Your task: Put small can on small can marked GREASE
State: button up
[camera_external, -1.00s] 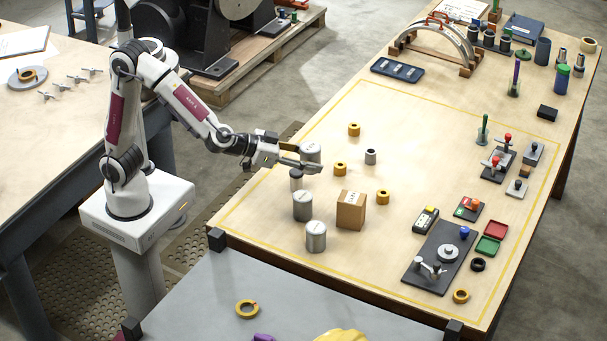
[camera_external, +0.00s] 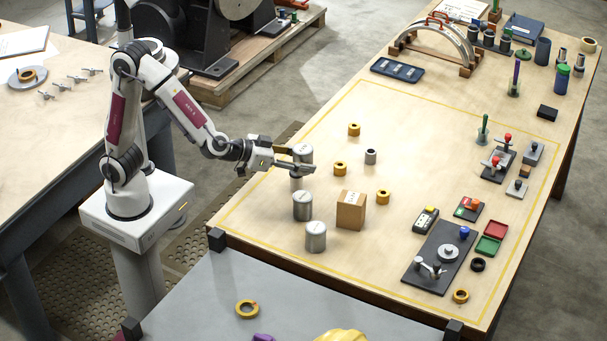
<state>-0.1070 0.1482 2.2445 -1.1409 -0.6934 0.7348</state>
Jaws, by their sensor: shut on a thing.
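My gripper (camera_external: 299,164) is shut on a small grey metal can (camera_external: 302,151), held upright. Another small can (camera_external: 296,184) stands directly below it on the wooden table, partly hidden by the fingers. I cannot tell whether the two cans touch. Two larger grey cans stand nearer the camera, one (camera_external: 302,207) just below the stack and one (camera_external: 316,237) further front. Lettering on the cans is too small to read, so I cannot tell which is marked GREASE.
A cardboard box (camera_external: 351,210) stands right of the cans. Yellow rings (camera_external: 340,168) and a small grey cylinder (camera_external: 371,157) lie to the right.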

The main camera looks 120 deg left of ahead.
send_over(303, 196)
jog(key=shift+f, duration=2.7)
jog(key=shift+f, duration=1.9)
jog(key=shift+f, duration=0.1)
jog(key=o, duration=1.3)
jog(key=shift+d, duration=0.1)
jog(key=shift+s+d+r, duration=0.4)
jog(key=shift+d, duration=0.05)
jog(key=v, duration=1)
jog(key=shift+s+d, duration=0.15)
jog(key=shift+s, duration=0.1)
